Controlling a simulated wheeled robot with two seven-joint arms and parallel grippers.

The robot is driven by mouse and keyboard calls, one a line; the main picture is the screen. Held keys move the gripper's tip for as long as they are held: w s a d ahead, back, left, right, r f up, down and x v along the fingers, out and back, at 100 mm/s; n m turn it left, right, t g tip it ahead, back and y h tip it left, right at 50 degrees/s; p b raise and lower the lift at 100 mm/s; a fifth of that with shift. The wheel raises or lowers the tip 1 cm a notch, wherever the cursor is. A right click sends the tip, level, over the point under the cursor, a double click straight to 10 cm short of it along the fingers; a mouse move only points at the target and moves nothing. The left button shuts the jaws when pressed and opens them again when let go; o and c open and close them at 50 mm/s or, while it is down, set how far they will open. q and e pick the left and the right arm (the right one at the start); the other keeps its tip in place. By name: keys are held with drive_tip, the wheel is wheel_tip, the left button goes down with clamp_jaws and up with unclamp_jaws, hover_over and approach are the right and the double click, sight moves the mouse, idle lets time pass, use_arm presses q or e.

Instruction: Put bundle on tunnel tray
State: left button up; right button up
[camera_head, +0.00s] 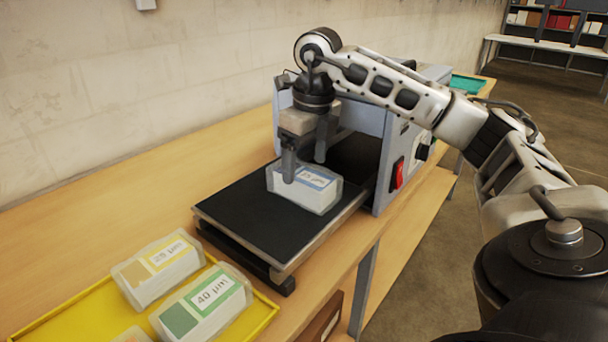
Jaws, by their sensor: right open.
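A white bundle with a blue-edged label (318,194) rests on the black tunnel tray (251,217), near the opening of the grey machine (364,129). My right gripper (305,166) points down over the bundle. Its fingers are apart; one finger is in front of the bundle's near-left part and the other is behind it. Whether the fingers touch the bundle I cannot tell. My left gripper is not in view.
A yellow tray (82,308) at the lower left holds a yellow-label bundle (158,269) and a green-label 40 µm bundle (204,303). A red switch (397,174) is on the machine's side. Bare wooden bench (120,215) lies left of the black tray.

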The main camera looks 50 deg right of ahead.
sight(310, 176)
wheel_tip(310, 176, up, 8)
drive_tip(key=shift+s+f+p, duration=0.2)
drive_tip(key=shift+s+p, duration=0.25)
drive_tip(key=shift+f, duration=0.1)
